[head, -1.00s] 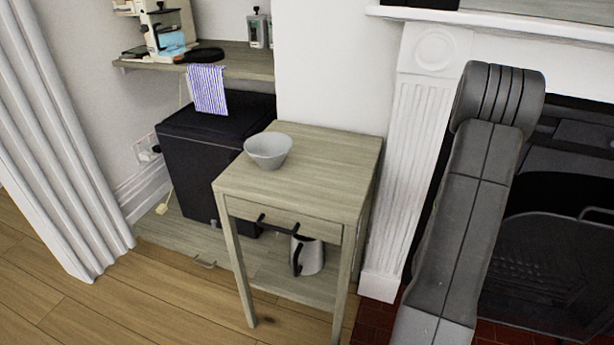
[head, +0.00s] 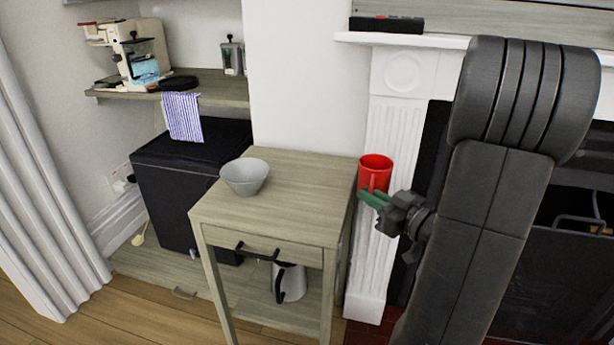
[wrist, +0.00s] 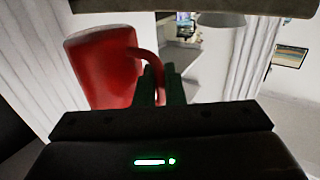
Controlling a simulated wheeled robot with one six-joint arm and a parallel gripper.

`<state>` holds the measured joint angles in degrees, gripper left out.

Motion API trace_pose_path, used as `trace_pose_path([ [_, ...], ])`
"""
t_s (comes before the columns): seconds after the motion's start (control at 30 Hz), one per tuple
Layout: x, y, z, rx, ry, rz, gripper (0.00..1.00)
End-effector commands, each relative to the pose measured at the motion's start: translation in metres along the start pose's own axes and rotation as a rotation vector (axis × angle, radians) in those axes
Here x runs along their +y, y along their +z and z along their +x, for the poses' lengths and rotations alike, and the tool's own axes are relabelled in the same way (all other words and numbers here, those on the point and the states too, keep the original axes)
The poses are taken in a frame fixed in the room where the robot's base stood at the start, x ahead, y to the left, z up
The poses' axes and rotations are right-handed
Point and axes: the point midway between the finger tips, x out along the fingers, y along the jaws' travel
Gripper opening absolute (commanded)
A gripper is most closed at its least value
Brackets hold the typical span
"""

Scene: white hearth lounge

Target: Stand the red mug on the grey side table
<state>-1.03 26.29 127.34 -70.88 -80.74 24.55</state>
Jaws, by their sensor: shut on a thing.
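The red mug (head: 375,172) is held upright by my gripper (head: 374,197), just off the right edge of the side table in the head view. In the wrist view the mug (wrist: 104,68) is at the left, and the green fingers of my gripper (wrist: 163,88) are shut on its handle. The side table (head: 290,195) has a greyish wood top, a drawer and a lower shelf. A grey bowl (head: 244,177) stands on the left part of its top; the rest of the top is bare.
A silver jug (head: 289,282) is on the table's lower shelf. A black cabinet (head: 185,160) is left of the table. A white fireplace pillar (head: 389,120) stands close behind the mug. A dark remote-like object (head: 386,24) lies on the mantel.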

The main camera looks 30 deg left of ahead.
Motion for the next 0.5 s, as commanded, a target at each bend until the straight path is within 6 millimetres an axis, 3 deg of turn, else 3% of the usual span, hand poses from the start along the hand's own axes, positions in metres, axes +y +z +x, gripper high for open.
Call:
trace_pose_path([
  [0.5, -0.001, 0.002, 0.099, 0.003, -0.004, -0.003, 0.00],
])
